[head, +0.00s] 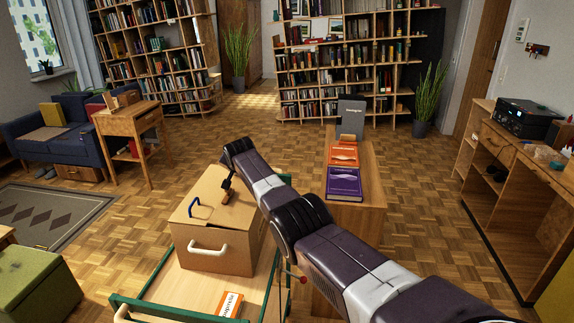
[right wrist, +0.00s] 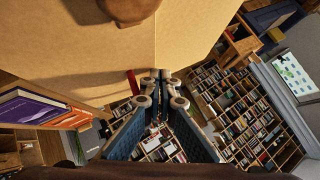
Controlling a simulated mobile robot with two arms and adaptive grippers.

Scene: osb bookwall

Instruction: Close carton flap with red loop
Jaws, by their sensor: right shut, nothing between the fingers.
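The tan carton (head: 216,255) stands on a trolley in the head view. Its top looks mostly flat, with a blue loop (head: 192,207) near the left edge and a white handle on the front. My right gripper (head: 227,187) reaches down over the carton top, small and dark. In the right wrist view the gripper (right wrist: 161,76) is shut and empty, its tips close to the seam between two tan panels (right wrist: 205,35). A red strip, likely the red loop (right wrist: 132,82), shows just left of the fingertips at the panel edge. Contact cannot be told. My left gripper is out of view.
A brown object (right wrist: 130,8) lies on the carton top. The trolley's green rail (head: 150,306) surrounds the carton. To the right, a wooden table (head: 372,190) holds a purple book (head: 344,183) and an orange book (head: 344,155). Open parquet lies to the left.

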